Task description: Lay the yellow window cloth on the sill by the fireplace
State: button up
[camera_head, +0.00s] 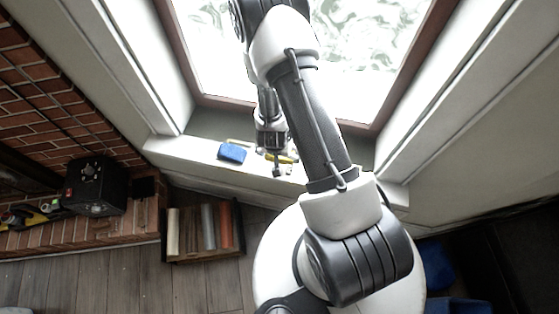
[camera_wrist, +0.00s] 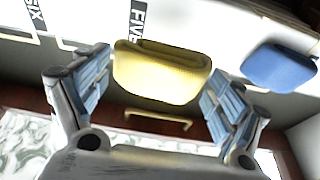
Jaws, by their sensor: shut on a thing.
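The yellow window cloth (camera_wrist: 160,75) looks folded and sits between the two fingers of my gripper (camera_wrist: 158,82) in the wrist view. My gripper is shut on it. In the head view, my gripper (camera_head: 279,163) is low over the white window sill (camera_head: 195,158), and a small part of the yellow cloth (camera_head: 288,158) shows beside the fingers. Whether the cloth touches the sill cannot be told. My arm hides the right part of the sill.
A wooden crate of rolls (camera_head: 205,255) stands on the floor below. A black box (camera_head: 96,187) sits on the brick hearth. Labels FIVE and SIX show in the wrist view.

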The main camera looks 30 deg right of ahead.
aim_at(280, 159)
jog(key=shift+f+b, duration=0.65)
jog(key=shift+f, duration=1.7)
jog(key=shift+f, duration=0.15)
jog(key=o, duration=0.9)
jog(key=shift+c, duration=0.2)
